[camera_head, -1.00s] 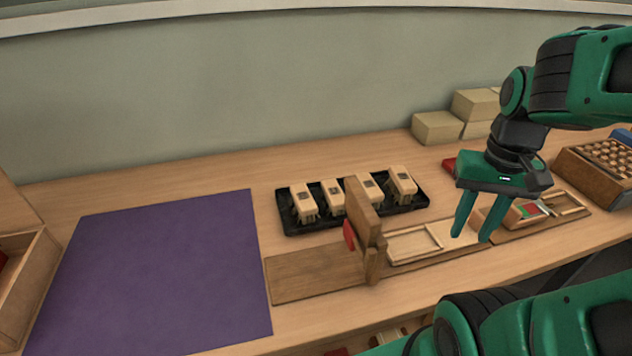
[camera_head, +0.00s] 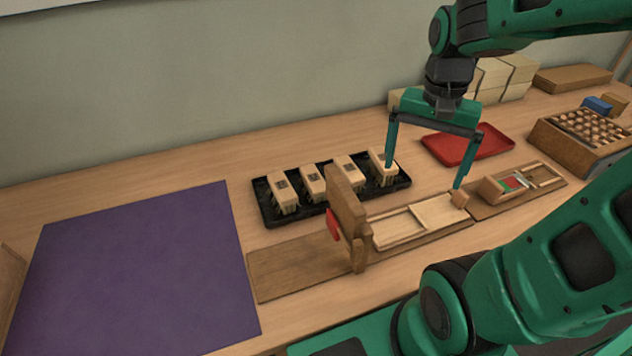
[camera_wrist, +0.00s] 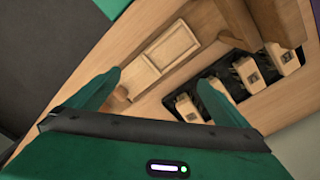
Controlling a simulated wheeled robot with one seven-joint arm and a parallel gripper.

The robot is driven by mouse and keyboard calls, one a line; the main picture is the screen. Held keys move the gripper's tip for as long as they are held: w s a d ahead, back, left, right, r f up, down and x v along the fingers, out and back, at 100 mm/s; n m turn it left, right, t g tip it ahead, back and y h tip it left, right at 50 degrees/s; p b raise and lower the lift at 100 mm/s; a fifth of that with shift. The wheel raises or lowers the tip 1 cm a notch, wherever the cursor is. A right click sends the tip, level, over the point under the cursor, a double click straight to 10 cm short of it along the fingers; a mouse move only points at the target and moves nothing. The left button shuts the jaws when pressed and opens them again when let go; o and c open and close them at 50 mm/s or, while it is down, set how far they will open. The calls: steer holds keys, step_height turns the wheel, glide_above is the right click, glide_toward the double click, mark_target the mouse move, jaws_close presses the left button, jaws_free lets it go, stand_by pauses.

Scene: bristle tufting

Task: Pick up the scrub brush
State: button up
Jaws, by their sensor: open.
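Several pale scrub brushes with dark square labels and bristles below stand in a row in a black tray (camera_head: 264,205). The rightmost brush (camera_head: 383,166) is nearest my gripper (camera_head: 424,177). My gripper is open and empty, pointing down, with its fingers wide apart. In the head view its left finger overlaps the rightmost brush; I cannot tell whether they touch. Its right finger is over the wooden fixture (camera_head: 440,210).
The fixture has an upright wooden plate (camera_head: 346,215) with a red part, close in front of the tray. A red tray (camera_head: 468,146), pale boxes (camera_head: 490,78) and a block with several round pegs (camera_head: 585,135) are at right. A purple mat (camera_head: 135,270) lies clear at left.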

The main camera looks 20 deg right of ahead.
steer(key=w+a+f+m, duration=0.1)
steer(key=w+a+m, duration=0.4)
steer(key=w, duration=0.6)
steer(key=m, duration=0.3)
glide_above(314, 177)
step_height(314, 177, down, 4)
steer(key=shift+y, duration=0.3)
steer(key=f, duration=0.4)
steer(key=shift+w+f, duration=0.35)
steer(key=shift+s+f, duration=0.15)
steer(key=shift+f, duration=1.4)
steer(key=shift+s+f, duration=0.1)
steer(key=shift+f, duration=1.45)
steer(key=c, duration=1)
